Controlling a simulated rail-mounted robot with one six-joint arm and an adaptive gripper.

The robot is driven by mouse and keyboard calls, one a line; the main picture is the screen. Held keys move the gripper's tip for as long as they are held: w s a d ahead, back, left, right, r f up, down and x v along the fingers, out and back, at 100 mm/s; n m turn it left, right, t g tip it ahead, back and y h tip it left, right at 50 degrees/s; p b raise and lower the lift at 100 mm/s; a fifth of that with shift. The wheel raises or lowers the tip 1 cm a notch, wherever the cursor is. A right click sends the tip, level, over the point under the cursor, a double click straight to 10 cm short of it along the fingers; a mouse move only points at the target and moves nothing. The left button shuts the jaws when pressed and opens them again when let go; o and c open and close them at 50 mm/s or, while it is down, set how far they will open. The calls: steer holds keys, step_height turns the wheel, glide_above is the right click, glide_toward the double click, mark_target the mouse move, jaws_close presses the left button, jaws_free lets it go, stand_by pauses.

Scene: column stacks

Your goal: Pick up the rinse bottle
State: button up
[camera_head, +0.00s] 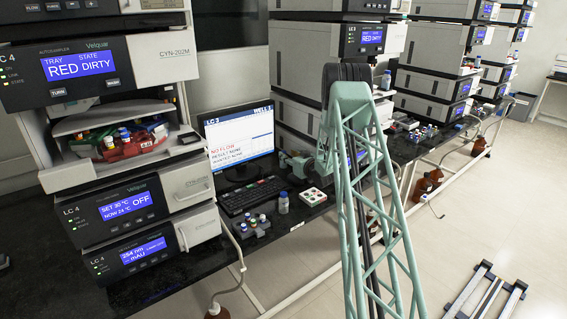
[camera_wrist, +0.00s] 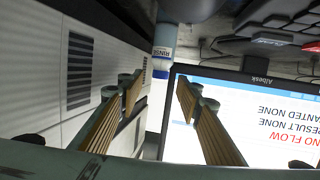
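The rinse bottle (camera_wrist: 163,58) shows in the wrist view as a narrow upright shape with a blue and white label reading RINSE. It is just above the gap between my fingertips in the picture, beside the monitor's edge, and its ends are not clear. My gripper (camera_wrist: 160,92) is open, with its two tan ribbed fingers apart and nothing between the tips. It does not appear to touch the bottle. In the head view my green lattice arm covers much of the area right of the monitor, and I cannot make out this bottle there for certain.
The monitor (camera_head: 239,137) and keyboard (camera_head: 252,195) stand close by on the dark bench. A small blue-capped bottle (camera_head: 283,203), a white tray (camera_head: 313,197) and several vials (camera_head: 253,225) are near the front edge. Instrument stacks rise on both sides, leaving narrow room.

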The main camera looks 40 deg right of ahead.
mark_target(284, 152)
steer(key=shift+w+d, duration=0.1)
steer(key=shift+w, duration=0.2)
steer(key=shift+w, duration=0.1)
steer(key=shift+b+x, duration=0.7)
steer(key=shift+x, duration=1.85)
steer(key=shift+f, duration=0.1)
steer(key=shift+c, duration=0.5)
steer(key=c, duration=0.7)
